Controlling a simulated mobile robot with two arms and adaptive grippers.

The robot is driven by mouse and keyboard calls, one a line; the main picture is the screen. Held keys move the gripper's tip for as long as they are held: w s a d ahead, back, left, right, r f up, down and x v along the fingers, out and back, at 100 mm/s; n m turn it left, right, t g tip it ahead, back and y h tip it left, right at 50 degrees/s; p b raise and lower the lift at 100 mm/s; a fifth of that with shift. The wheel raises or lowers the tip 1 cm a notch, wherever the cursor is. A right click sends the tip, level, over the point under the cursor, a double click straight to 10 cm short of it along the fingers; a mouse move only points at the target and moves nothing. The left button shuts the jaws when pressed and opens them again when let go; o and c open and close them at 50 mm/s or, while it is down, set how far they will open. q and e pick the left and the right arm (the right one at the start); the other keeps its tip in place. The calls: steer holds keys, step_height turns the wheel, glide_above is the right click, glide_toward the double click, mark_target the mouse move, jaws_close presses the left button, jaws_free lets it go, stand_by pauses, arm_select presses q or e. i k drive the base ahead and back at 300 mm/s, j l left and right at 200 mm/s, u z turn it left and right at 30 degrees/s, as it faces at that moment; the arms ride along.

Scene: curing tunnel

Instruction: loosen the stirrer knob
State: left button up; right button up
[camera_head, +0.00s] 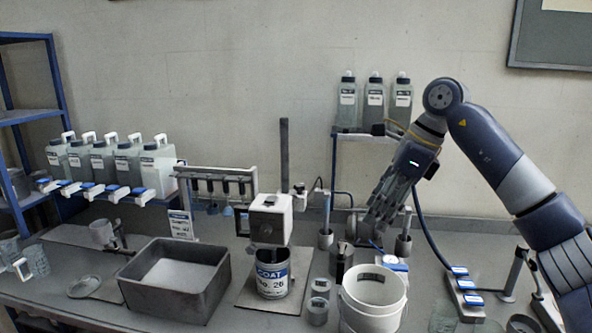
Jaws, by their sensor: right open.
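The stirrer (269,219) is a white box-shaped head on a dark upright rod (285,150), standing over a can labelled "COAT No. 26" (272,282). A small dark knob-like part (299,188) shows at the upper right of the head, beside the rod; it is too small to tell whether it is tight. My right gripper (384,212) points down to the right of the stirrer, apart from it. It is open, and I see nothing held in it. The area just behind its fingers is partly hidden. My left gripper is not in view.
A white bucket (373,316) stands below my right gripper, with small jars beside it. A grey basin (140,290) lies to the left. Several bottles line a left rack (105,195); 3 bottles stand on a back shelf (352,133). A blue hose (421,228) hangs at right.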

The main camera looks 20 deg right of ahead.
mark_target(298, 187)
steer(key=i, duration=1.3)
